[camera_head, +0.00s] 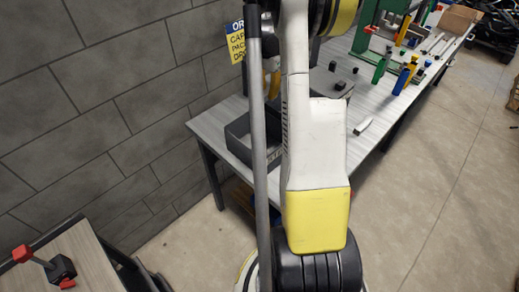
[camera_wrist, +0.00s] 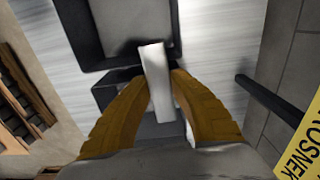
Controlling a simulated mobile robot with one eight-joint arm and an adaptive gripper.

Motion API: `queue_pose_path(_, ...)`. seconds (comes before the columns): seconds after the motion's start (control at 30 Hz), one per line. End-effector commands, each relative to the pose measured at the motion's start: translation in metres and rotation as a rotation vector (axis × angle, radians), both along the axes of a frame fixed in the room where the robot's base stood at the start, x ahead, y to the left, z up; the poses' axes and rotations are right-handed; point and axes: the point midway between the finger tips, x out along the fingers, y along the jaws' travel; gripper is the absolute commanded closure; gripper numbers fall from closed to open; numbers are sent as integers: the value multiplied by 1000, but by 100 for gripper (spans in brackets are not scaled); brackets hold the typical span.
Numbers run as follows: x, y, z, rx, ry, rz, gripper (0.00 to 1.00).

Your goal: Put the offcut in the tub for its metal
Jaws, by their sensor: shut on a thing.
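The offcut (camera_wrist: 158,75), a pale grey straight bar, is between the two yellow-brown fingers of my gripper (camera_wrist: 158,79) in the wrist view. The fingers are shut on it, and its far end sticks out past the fingertips. That end overlaps a dark-rimmed tub (camera_wrist: 82,28) with a grey inside; I cannot tell its height above it. Part of a second dark container (camera_wrist: 104,92) shows behind the fingers. In the head view a dark grey tub (camera_head: 238,142) stands at the near end of the bench, partly hidden by my arm. Its lettering is unreadable.
Green and blue upright items (camera_head: 381,66) stand farther along. A yellow sign (camera_head: 237,45) is near the wall.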

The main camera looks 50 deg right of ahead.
Motion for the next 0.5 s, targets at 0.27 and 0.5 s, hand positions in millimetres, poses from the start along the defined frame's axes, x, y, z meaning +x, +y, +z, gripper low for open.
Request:
queue_pose_path(0.27,-17,17,-18,0,0,-39,100)
queue_pose_path(0.5,-36,73,-54,0,0,-38,100)
